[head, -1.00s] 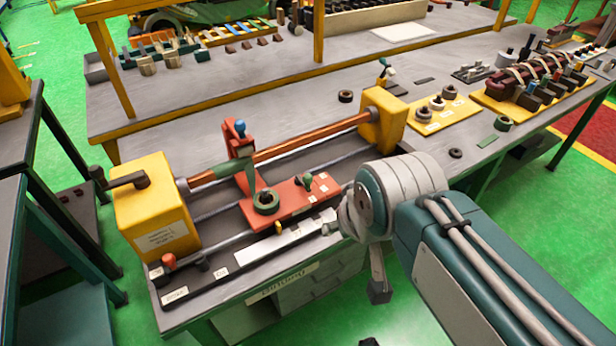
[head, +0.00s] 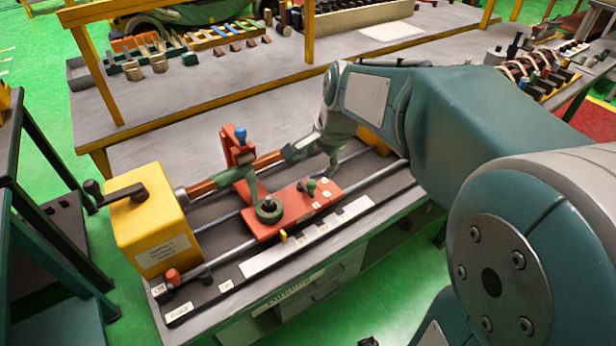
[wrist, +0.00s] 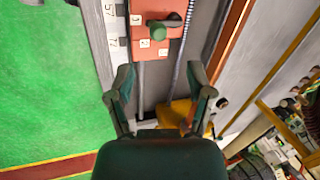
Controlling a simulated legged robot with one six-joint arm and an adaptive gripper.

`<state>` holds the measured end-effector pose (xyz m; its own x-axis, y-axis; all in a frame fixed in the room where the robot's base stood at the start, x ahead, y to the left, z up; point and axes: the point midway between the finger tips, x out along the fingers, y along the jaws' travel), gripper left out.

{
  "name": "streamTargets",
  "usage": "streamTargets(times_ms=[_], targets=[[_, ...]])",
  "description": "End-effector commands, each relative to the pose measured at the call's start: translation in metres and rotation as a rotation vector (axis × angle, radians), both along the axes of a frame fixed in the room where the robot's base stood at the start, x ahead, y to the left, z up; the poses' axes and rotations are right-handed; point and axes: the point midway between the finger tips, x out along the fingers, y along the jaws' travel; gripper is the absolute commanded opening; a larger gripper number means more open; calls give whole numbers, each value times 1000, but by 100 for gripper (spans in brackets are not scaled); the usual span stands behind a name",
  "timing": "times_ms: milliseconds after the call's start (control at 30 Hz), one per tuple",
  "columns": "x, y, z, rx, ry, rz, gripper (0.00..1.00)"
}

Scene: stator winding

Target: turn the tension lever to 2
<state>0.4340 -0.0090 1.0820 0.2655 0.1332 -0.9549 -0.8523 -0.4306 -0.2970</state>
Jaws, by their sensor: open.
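The tension lever (head: 310,187) is a small dark green knobbed lever on the red carriage (head: 262,228) of the winding machine. Small white number plates lie around it; I cannot tell which one it points to. In the wrist view the lever (wrist: 168,24) is at the top middle, beyond the fingertips, with plates to its left and below. My gripper (head: 312,163) is open and empty, above the carriage's right end and close to the lever. In the wrist view my gripper (wrist: 160,88) shows both fingers spread apart, with nothing between them and not touching the lever.
A green ring (head: 269,211) and an upright red bracket with a blue knob (head: 240,133) stand left of the lever. A copper-coloured bar runs behind. A yellow headstock (head: 150,225) is at the left. A white scale strip (head: 305,238) lies along the front.

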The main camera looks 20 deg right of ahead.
Motion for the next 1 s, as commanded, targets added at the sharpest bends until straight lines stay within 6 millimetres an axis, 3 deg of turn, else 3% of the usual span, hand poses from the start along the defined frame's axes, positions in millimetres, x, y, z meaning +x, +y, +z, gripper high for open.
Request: streamTargets(times_ms=[400, 600, 833, 867, 1000], targets=[[19, 10, -71, -1, 3, 2, 68], [23, 12, -84, -2, 0, 3, 68], [23, 12, -85, -2, -1, 3, 68], [23, 12, -85, -2, -1, 3, 63], [23, 12, -85, -2, -1, 3, 1]])
